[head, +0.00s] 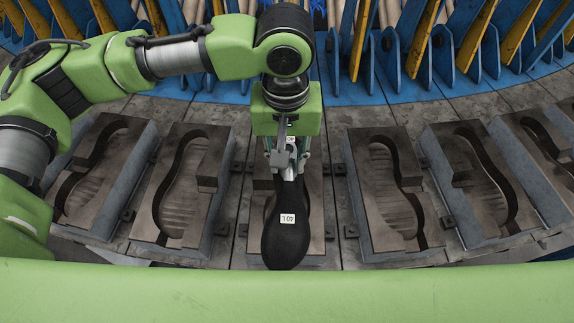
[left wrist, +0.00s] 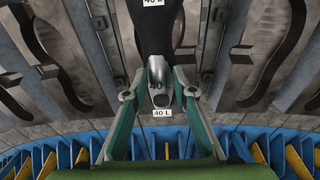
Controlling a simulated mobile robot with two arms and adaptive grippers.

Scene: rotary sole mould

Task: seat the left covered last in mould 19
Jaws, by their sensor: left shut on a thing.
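The left covered last (head: 284,235) is black with a white "40 L" tag, its rounded toe toward the bottom of the head view. My left gripper (head: 287,163) is shut on its grey metal top end; in the left wrist view the fingers (left wrist: 160,92) stand either side of that grey end, also marked 40 L. The last (left wrist: 155,30) hangs over a mould (head: 313,220) and hides most of its cavity. I cannot tell whether it touches the mould. No mould number is readable. My right gripper is not in view.
Open moulds with sole-shaped cavities stand on both sides, the nearest at left (head: 208,240) and right (head: 377,240). Small clamps sit between them on the grey ring. Blue upright plates (head: 390,65) with yellow bars line the back. A green surface of mine crosses the front.

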